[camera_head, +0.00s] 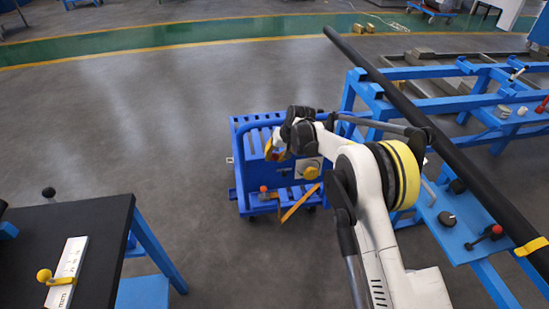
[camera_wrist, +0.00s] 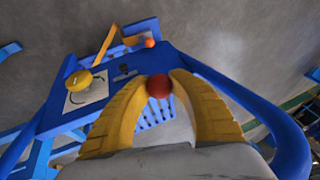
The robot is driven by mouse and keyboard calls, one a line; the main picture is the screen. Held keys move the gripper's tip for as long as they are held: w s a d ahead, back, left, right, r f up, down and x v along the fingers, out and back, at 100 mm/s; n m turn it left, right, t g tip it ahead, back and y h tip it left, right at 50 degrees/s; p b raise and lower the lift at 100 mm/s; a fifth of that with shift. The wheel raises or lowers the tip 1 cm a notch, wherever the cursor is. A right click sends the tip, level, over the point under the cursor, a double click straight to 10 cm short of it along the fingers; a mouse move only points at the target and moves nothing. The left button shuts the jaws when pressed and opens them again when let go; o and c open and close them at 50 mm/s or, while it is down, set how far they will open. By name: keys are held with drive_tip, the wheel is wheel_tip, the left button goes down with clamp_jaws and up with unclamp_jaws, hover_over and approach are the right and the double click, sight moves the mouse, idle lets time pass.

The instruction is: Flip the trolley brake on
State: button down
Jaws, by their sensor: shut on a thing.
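The blue trolley (camera_head: 240,165) stands on the floor in the middle of the head view; its blue panel (camera_wrist: 125,60) fills much of the wrist view. My gripper (camera_head: 275,153) is over the trolley's panel. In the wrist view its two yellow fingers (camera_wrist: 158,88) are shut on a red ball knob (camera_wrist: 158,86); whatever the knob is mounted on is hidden. An orange ball knob (camera_head: 264,189) is at the trolley's front edge and also shows in the wrist view (camera_wrist: 150,43). I cannot tell which part is the brake.
A yellow round knob (camera_head: 311,172) on a pale plate and a slanted yellow bar (camera_head: 299,203) are on the trolley's front. A blue frame (camera_head: 440,105) with a long black bar (camera_head: 440,130) stands right. A black-topped table (camera_head: 100,225) is at left.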

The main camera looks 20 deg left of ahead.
drive_tip(key=c, duration=1.1)
unclamp_jaws()
drive_tip(key=v, duration=1.2)
drive_tip(key=shift+d, duration=0.1)
